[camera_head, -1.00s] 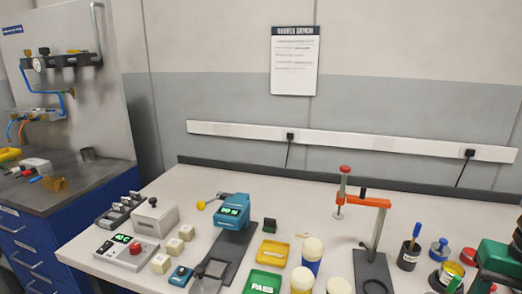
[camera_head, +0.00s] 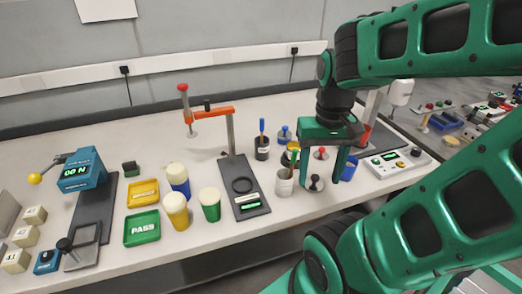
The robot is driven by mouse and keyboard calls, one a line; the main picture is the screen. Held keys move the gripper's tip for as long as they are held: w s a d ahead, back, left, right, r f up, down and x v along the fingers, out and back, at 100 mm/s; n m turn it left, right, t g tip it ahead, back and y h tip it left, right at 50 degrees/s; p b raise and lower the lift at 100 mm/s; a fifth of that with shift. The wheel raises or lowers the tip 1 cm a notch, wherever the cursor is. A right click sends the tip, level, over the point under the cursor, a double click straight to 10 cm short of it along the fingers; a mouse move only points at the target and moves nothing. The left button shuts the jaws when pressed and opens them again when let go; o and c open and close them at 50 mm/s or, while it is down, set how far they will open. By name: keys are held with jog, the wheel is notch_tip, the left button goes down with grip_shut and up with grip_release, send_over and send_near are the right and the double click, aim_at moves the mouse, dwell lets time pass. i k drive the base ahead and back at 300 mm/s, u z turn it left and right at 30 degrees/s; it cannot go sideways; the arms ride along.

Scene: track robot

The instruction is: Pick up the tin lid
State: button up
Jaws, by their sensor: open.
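My gripper (camera_head: 322,165) hangs fingers down over the right middle of the bench, open, with nothing visible between its fingers. Below its fingertips a pale round disc with a black knob (camera_head: 315,184) lies on the bench. A similar piece with a red knob (camera_head: 321,153) shows behind, between the fingers. Either could be the tin lid; I cannot tell which. I cannot tell whether the fingers touch anything.
A black pot with a blue-handled tool (camera_head: 262,151) and a blue-topped jar (camera_head: 284,135) stand behind to the left. An orange-armed clamp stand (camera_head: 231,135) and coloured cups (camera_head: 210,204) are further left. A blue item (camera_head: 350,168) and a control box (camera_head: 397,164) sit right.

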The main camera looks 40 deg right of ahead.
aim_at(321, 154)
jog(key=z, duration=1)
